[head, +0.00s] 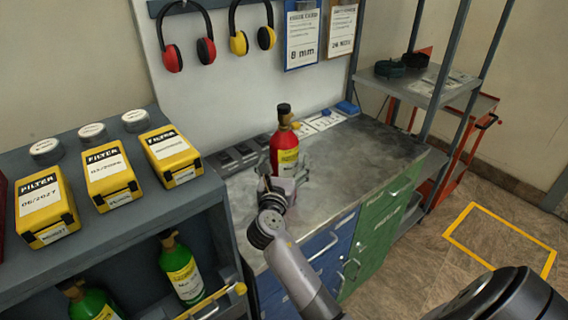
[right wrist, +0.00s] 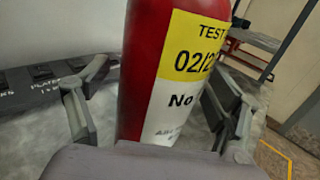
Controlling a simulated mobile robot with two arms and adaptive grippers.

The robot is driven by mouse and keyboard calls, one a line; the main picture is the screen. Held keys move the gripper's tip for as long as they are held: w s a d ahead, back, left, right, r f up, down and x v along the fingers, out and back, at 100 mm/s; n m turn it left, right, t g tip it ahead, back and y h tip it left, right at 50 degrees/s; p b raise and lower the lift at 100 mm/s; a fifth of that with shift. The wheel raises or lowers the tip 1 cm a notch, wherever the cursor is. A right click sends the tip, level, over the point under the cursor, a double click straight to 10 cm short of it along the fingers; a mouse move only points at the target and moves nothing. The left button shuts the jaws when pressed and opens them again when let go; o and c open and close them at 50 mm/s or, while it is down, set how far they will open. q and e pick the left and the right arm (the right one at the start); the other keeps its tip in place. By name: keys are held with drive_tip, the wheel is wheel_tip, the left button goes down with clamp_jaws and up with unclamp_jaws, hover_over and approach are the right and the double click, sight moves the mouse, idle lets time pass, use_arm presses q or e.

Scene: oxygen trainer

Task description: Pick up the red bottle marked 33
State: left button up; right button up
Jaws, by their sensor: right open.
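A red bottle (head: 285,146) with a dark cap and a yellow and white label stands upright on the grey workbench. Its number cannot be read in the head view. In the right wrist view the red bottle (right wrist: 150,60) fills the middle; its label shows "TEST 02/2" and "No", with the rest out of sight around the side. My right gripper (head: 283,174) is open, with one finger on each side of the bottle's lower part. In the right wrist view a gap shows at the left finger; contact at the right finger cannot be told. My left gripper is not in view.
The workbench top (head: 360,150) is clear right of the bottle; flat labelled trays (head: 240,156) lie behind it. At left, a shelf unit (head: 222,225) bears yellow filter boxes (head: 108,176), with green bottles (head: 181,268) below. A grey rack (head: 425,90) stands at right.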

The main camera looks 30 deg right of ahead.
drive_tip(key=shift+w+d, duration=0.25)
drive_tip(key=shift+a, duration=0.1)
drive_tip(key=shift+c, duration=0.4)
drive_tip(key=shift+c, duration=0.7)
clamp_jaws()
drive_tip(key=shift+r, duration=0.25)
